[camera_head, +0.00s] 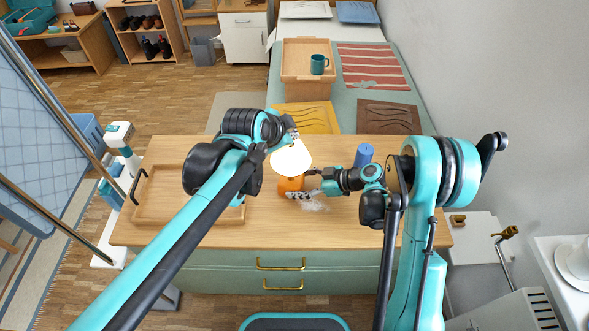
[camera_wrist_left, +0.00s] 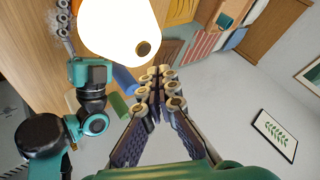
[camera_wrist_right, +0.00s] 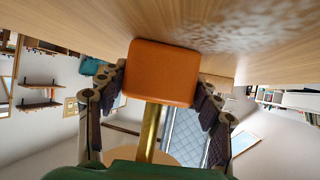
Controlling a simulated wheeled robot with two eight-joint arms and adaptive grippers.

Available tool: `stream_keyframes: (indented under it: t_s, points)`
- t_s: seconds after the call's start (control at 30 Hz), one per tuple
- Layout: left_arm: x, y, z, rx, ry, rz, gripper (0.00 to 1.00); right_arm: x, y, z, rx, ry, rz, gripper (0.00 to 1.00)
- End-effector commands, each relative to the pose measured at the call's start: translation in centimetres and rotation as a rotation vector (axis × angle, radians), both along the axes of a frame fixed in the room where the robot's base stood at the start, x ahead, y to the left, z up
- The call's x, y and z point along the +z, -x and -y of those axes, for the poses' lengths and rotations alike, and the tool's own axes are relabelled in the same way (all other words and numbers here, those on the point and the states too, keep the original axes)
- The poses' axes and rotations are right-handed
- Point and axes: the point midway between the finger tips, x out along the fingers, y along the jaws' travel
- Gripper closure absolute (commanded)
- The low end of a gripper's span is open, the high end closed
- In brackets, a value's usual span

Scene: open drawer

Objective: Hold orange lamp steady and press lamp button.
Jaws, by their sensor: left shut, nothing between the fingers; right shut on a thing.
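The orange lamp has a glowing white shade (camera_head: 292,160) and an orange base (camera_head: 290,186) on the wooden desk. My right gripper (camera_head: 305,184) is shut on the base from the right. In the right wrist view, its fingers (camera_wrist_right: 160,88) lie on both sides of the orange base (camera_wrist_right: 160,70), with the brass stem (camera_wrist_right: 150,132) between them. My left gripper (camera_head: 292,130) is at the shade's top, its fingers (camera_wrist_left: 157,85) closed together and empty. In the left wrist view, a small round brass-brown piece (camera_wrist_left: 143,48) shows on the shade (camera_wrist_left: 110,25), apart from the fingertips. I cannot tell whether it is the button.
A wooden tray (camera_head: 185,217) lies on the desk's left side. A blue cylinder (camera_head: 364,155) stands behind my right wrist. The desk (camera_head: 245,237) has drawers with brass handles. Behind it are yellow and brown mats and a wooden box (camera_head: 300,90) with a teal mug (camera_head: 319,64).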

Motion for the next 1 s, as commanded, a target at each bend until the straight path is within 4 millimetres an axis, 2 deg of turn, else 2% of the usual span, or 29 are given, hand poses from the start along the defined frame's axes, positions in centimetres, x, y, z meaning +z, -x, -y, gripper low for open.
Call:
stream_keyframes:
  t_s: [0.1, 0.3, 1.0]
  points:
    - [-1.2, 0.0, 0.0, -0.001, 0.0, -0.001, 1.0, 0.0, 0.0, 0.0, -0.001, 0.001, 0.0, 0.52]
    - [-2.2, 0.0, 0.0, -0.001, 0.0, -0.001, 1.0, 0.0, 0.0, 0.0, -0.001, 0.001, 0.0, 0.52]
    - [-2.2, 0.0, 0.0, 0.0, 0.001, -0.001, 1.0, 0.0, 0.0, 0.0, -0.001, 0.001, 0.0, 0.52]
